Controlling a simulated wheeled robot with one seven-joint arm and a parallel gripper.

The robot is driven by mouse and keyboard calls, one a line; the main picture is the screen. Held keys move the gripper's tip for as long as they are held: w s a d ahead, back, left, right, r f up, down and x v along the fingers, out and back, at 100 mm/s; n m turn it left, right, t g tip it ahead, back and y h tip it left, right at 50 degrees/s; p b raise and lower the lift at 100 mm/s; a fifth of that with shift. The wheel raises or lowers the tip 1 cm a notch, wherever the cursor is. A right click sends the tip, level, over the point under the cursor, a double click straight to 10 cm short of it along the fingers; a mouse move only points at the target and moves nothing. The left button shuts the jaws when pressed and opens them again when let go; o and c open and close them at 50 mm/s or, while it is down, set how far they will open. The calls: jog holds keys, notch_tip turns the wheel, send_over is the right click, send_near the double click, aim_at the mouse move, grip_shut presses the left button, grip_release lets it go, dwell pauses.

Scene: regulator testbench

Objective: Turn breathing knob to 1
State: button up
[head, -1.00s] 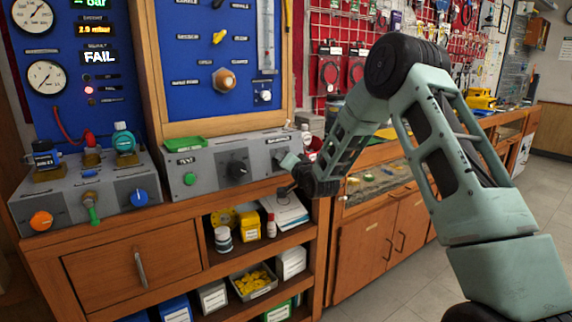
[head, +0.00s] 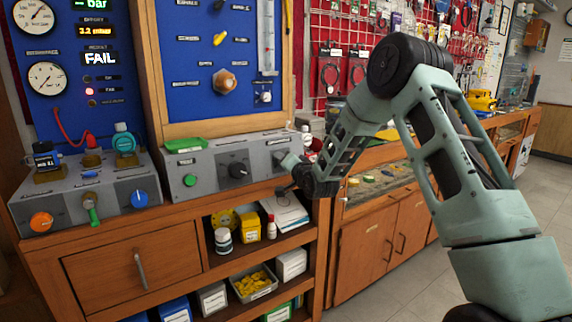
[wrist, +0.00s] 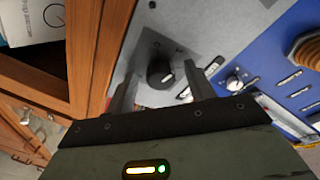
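The black knob (wrist: 160,73) with a pale pointer mark sits on a grey panel, ahead of my gripper in the wrist view. My open gripper (wrist: 162,80) has one finger on each side of the knob, with a visible gap on both sides, so no grip shows. The knob's number scale is too small to read.
Another black knob (head: 238,170) and a green button (head: 190,180) are farther left on the box. The blue panel (head: 195,60) with a brass hex fitting (head: 224,81) rises behind. Open shelves (head: 262,262) are below. A second grey box (head: 85,195) stands at left.

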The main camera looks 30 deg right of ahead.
jog(key=s+a+r+b, duration=0.1)
jog(key=s+a, duration=0.1)
jog(key=s, duration=1.5)
jog(key=shift+s, duration=0.15)
jog(key=s+a+f+n+g+y, duration=0.2)
jog(key=a+n+g, duration=0.1)
jog(key=a, duration=0.5)
jog(key=s+a+f+n+g+y, duration=0.1)
jog(key=a+f+n+g+y, duration=0.15)
jog(key=a, duration=0.55)
jog(key=s+a+f+n+g, duration=0.1)
jog(key=s+a+n+g, duration=0.45)
jog(key=s+a, duration=0.5)
jog(key=s+a+n+g+h, duration=0.25)
jog(key=s+n+g, duration=0.4)
jog(key=s, duration=1.15)
notch_tip(320, 180, up, 14)
jog(key=p, duration=1.3)
jog(key=shift+s+a+n+y, duration=0.25)
jog(key=shift+s+n+y, duration=0.05)
jog(key=shift+s+n, duration=0.15)
